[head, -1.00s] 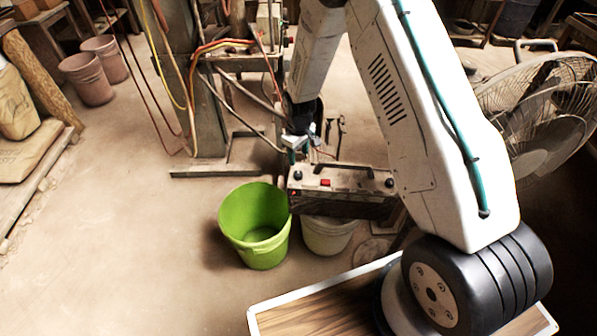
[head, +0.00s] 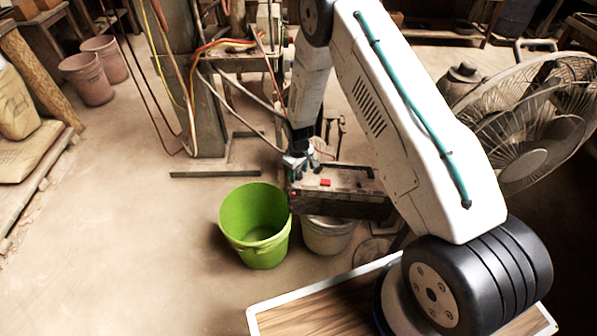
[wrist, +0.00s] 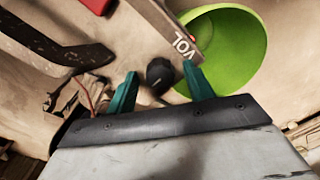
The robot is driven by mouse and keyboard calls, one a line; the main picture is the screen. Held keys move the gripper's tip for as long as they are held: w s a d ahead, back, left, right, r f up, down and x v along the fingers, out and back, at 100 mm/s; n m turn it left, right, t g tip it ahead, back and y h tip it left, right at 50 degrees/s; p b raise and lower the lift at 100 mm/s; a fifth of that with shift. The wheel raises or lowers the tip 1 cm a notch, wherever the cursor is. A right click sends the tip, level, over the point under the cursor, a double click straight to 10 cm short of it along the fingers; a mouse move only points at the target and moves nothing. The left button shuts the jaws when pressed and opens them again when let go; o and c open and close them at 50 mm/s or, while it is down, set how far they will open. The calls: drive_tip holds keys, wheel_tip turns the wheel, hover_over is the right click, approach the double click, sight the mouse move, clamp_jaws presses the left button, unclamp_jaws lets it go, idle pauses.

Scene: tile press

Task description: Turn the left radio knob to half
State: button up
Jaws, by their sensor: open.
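The radio (head: 350,207) is a dark, worn box with a dusty top, beyond my base in the head view. Its left knob is hidden behind my gripper (head: 297,168) in the head view. In the wrist view, a round black knob (wrist: 159,71) shows beside the letters VOL on the radio's top (wrist: 170,22). My gripper (wrist: 160,80) is open, with one teal finger on each side of this knob. I cannot tell whether either finger touches it. The right knob (head: 370,172) is black and stands at the other end of the radio's top.
A red button (head: 325,183) and a dark carrying handle (wrist: 55,50) are on the radio's top. A green bucket (head: 236,247) stands left of the radio, and a pale bucket (head: 325,238) below it. A large fan (head: 520,150) stands at right.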

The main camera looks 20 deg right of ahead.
drive_tip(key=c, duration=1)
drive_tip(key=shift+m, duration=0.4)
drive_tip(key=m, duration=1.1)
drive_tip(key=shift+m, duration=0.4)
drive_tip(key=m, duration=0.7)
drive_tip(key=shift+w+a, duration=0.1)
drive_tip(key=m, duration=0.3)
drive_tip(key=shift+m, duration=2.3)
